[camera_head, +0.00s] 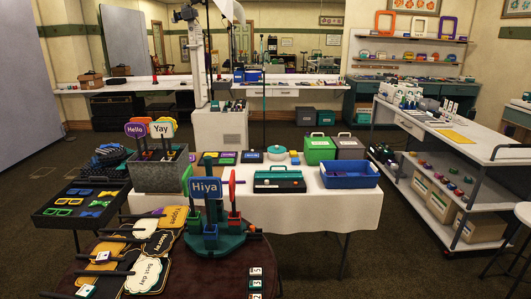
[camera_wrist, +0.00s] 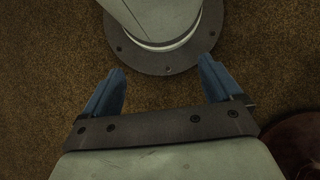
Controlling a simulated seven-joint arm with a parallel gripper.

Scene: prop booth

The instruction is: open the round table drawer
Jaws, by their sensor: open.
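My gripper (camera_wrist: 161,72) shows in the wrist view with its two blue fingers wide apart and nothing between them. It hangs over brown carpet, pointing toward a grey round base plate that looks like part of my own body. A dark reddish-brown rounded edge, likely the round table (camera_wrist: 301,145), shows at the lower right of the wrist view, apart from the fingers. In the head view a dark brown table top (camera_head: 205,275) fills the bottom middle. No drawer front or handle is visible in either view. My gripper is not in the head view.
Word signs (camera_head: 147,274) and a green stand with a "Hiya" sign (camera_head: 206,187) crowd the near table. A white-clothed table (camera_head: 330,208) stands behind it, and a black tray (camera_head: 78,207) of glasses at left. Carpet is open at far left. A shelved white cart (camera_head: 455,150) stands at right.

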